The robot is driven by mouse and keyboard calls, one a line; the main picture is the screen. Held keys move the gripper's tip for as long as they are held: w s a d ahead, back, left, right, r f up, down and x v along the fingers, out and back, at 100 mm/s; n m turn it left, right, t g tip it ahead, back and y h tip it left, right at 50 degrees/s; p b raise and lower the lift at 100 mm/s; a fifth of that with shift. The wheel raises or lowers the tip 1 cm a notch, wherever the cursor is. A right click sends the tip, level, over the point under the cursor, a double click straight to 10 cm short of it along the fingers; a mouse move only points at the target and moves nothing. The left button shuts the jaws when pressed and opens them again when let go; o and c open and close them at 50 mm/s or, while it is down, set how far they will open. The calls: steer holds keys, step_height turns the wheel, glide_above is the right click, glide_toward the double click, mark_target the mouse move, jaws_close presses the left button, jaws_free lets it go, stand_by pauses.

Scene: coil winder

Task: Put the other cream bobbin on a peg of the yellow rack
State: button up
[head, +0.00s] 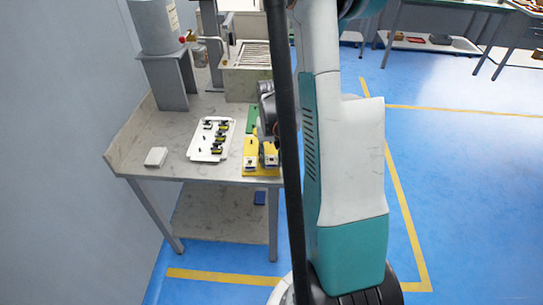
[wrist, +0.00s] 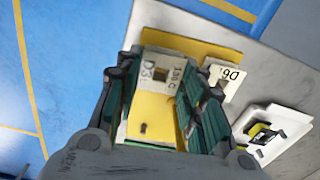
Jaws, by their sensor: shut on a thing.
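My gripper (wrist: 162,85) is shut on a cream bobbin (wrist: 158,68) with a yellow middle; the teal fingers lie on both sides of it. Its cream end bears dark lettering. This bobbin also shows in the head view (head: 270,154), at the right part of the yellow rack (head: 262,173). The rack's yellow plate shows behind it in the wrist view (wrist: 200,46). The other cream bobbin (wrist: 228,78) stands on the rack beside it, and in the head view (head: 250,160) on the left. I cannot tell whether the held bobbin is around a peg. The pegs are hidden.
A white tray (head: 196,155) with several dark bobbins lies left of the rack. A green piece (head: 252,118) is behind the rack. A small white box (head: 156,157) lies near the table's left end. My arm hides the table's right side.

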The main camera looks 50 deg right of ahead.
steer(key=shift+f+b, duration=0.35)
steer(key=shift+f, duration=0.15)
steer(key=o, duration=1.1)
steer(key=shift+o, duration=0.2)
steer(key=shift+r, duration=0.2)
step_height(320, 180, up, 12)
steer(key=shift+f, duration=0.15)
